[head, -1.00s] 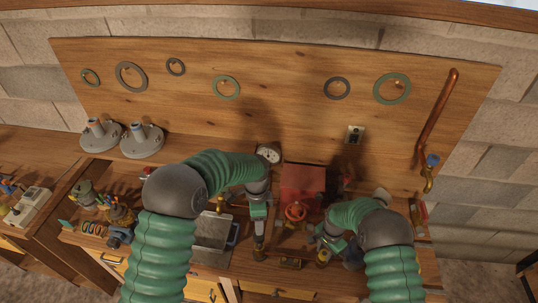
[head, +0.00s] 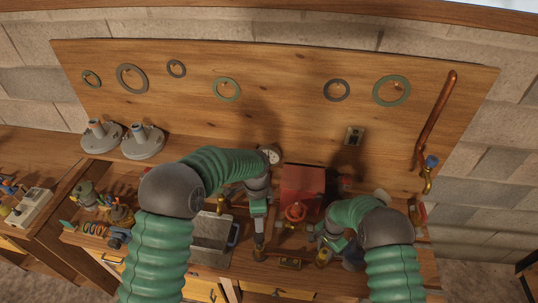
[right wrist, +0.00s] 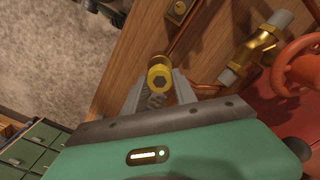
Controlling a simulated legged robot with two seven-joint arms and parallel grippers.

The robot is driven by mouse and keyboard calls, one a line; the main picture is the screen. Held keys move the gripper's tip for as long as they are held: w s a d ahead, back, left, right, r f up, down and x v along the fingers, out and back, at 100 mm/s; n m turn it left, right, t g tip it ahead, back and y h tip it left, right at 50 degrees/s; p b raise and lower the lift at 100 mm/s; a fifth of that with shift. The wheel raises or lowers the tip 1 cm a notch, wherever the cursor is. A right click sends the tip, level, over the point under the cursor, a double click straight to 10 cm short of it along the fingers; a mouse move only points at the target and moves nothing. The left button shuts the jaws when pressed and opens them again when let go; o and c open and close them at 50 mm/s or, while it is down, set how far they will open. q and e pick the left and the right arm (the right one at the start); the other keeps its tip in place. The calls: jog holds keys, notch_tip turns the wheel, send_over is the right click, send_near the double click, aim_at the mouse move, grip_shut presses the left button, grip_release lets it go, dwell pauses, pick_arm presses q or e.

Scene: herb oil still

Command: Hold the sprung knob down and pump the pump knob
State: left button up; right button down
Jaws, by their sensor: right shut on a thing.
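A brass-yellow knob (head: 323,258) stands near the bench's front edge, right of centre. My right gripper (head: 322,243) is shut on it from behind. In the right wrist view the knob (right wrist: 160,76) sits between the two fingertips. A second small brass knob (head: 259,254) stands further left along the front edge. My left gripper (head: 258,240) points down at its top; whether its jaws are open or shut is too small to tell. I cannot tell from the pictures which knob is sprung and which is the pump's.
A red handwheel (head: 295,212) and a red box (head: 303,181) stand between my arms. A small brass block (head: 290,264) lies between the knobs. A grey basin (head: 209,236) is left of my left gripper. A dial gauge (head: 270,155) is behind. The wooden backboard (head: 290,120) closes the rear.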

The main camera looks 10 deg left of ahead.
jog(key=c, duration=0.9)
grip_release()
jog(key=shift+a+r, duration=0.1)
